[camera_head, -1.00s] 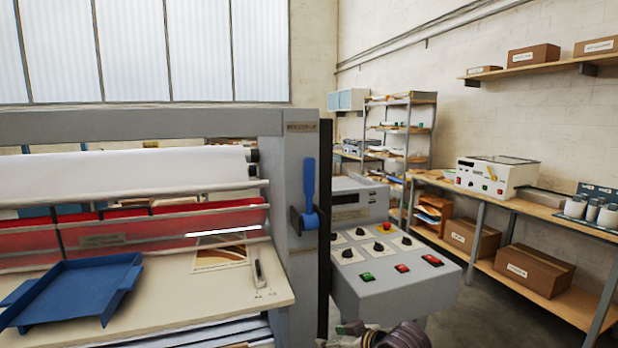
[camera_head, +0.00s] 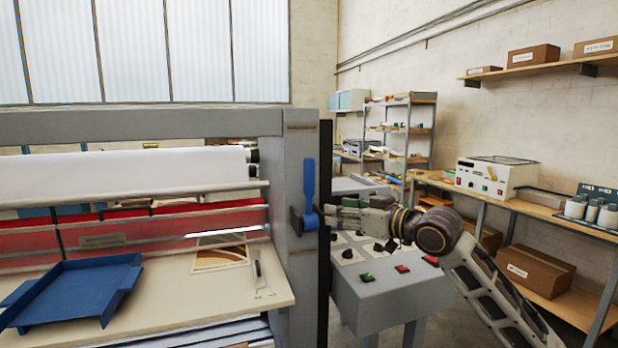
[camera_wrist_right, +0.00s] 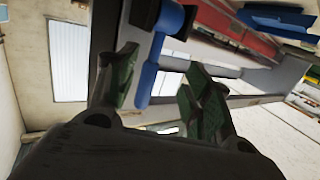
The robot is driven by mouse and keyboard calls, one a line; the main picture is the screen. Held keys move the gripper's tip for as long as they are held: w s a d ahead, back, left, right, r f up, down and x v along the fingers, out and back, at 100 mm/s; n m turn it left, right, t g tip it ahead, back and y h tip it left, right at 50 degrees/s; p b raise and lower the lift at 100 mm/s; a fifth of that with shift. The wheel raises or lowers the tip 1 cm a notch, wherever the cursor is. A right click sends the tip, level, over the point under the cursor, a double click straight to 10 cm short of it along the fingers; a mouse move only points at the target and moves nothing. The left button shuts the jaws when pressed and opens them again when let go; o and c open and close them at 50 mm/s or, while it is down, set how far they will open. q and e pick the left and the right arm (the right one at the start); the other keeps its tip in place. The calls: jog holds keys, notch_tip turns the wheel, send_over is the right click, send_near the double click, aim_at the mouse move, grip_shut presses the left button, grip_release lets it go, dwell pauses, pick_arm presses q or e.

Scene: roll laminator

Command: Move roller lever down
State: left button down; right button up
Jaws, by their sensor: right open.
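The blue roller lever (camera_head: 309,185) stands upright on the grey side post (camera_head: 296,255) of the laminator, its round hub at the lower end. My right gripper (camera_head: 338,213) has its fingertips just right of the lever's hub, at about hub height. In the right wrist view the blue lever (camera_wrist_right: 146,84) shows between the two green-padded fingers of my gripper (camera_wrist_right: 158,82), which stand apart. I cannot tell whether a finger touches it. My left gripper is not in view.
A control panel (camera_head: 385,297) with knobs and coloured buttons lies below my right arm. A blue tray (camera_head: 75,290) rests on the laminator's feed table (camera_head: 200,300). A workbench (camera_head: 520,207) with a white device (camera_head: 495,177) runs along the right wall.

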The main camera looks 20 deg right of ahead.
jog(key=t+y, duration=0.1)
send_near(314, 176)
jog(key=s, duration=0.2)
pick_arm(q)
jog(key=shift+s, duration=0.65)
pick_arm(e)
jog(key=shift+d, duration=0.4)
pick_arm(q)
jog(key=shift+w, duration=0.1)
pick_arm(e)
jog(key=p+x, duration=0.2)
jog(key=x, duration=0.5)
jog(key=shift+w+a, duration=0.1)
jog(key=shift+w, duration=0.15)
jog(key=p+x, duration=0.1)
jog(key=x, duration=0.3)
jog(key=shift+w+a, duration=0.1)
jog(key=shift+w, duration=0.15)
jog(key=shift+x, duration=0.9)
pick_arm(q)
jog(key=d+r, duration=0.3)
